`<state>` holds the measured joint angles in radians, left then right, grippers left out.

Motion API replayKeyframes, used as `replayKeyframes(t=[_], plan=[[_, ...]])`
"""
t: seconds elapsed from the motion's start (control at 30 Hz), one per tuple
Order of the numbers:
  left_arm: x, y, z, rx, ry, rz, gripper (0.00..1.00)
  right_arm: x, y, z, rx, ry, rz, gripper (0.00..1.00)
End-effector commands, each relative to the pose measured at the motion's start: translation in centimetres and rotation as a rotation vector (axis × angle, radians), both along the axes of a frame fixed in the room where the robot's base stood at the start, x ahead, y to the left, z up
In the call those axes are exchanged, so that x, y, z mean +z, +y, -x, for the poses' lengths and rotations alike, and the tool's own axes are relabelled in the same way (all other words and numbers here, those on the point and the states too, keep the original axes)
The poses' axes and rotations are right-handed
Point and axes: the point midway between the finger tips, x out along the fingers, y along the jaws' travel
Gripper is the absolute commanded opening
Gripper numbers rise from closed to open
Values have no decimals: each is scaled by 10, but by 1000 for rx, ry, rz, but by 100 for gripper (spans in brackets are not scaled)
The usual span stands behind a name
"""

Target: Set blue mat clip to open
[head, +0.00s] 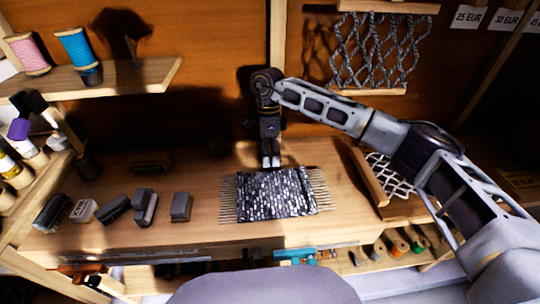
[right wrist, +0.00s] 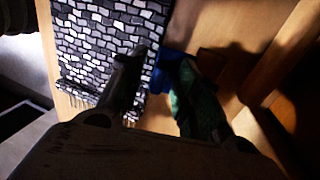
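The woven mat (head: 275,192) in black, grey and white lies on the table, with fringes at its left and right ends. My right gripper (head: 271,161) points down at the mat's back edge. In the right wrist view its two fingers (right wrist: 160,85) stand apart. A small blue piece (right wrist: 173,72), which looks like the blue mat clip, shows beside the mat's edge (right wrist: 110,40), close to the right finger. Whether it touches the finger is unclear in the shadow. I cannot make out the clip or its setting in the head view. My left gripper is not seen.
Several grey and dark blocks (head: 145,207) lie left of the mat. A wooden frame with netting (head: 390,178) stands to its right. Coloured spools (head: 400,245) sit below the table's front edge.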

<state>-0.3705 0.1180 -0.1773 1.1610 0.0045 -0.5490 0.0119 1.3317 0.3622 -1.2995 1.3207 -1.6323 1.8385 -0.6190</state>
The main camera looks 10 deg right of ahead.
Motion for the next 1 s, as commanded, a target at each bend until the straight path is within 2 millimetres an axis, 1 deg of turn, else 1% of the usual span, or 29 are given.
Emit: replayKeyframes(t=[0.17,0.27,0.8,1.0], plan=[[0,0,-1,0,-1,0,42,10,1,-3,1,-2,-1,34],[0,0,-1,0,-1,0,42,20,0,-5,0,-2,-1,34],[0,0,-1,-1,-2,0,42,94,1,-24,0,-2,-2,34],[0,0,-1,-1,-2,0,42,111,0,-29,0,-2,-1,34]])
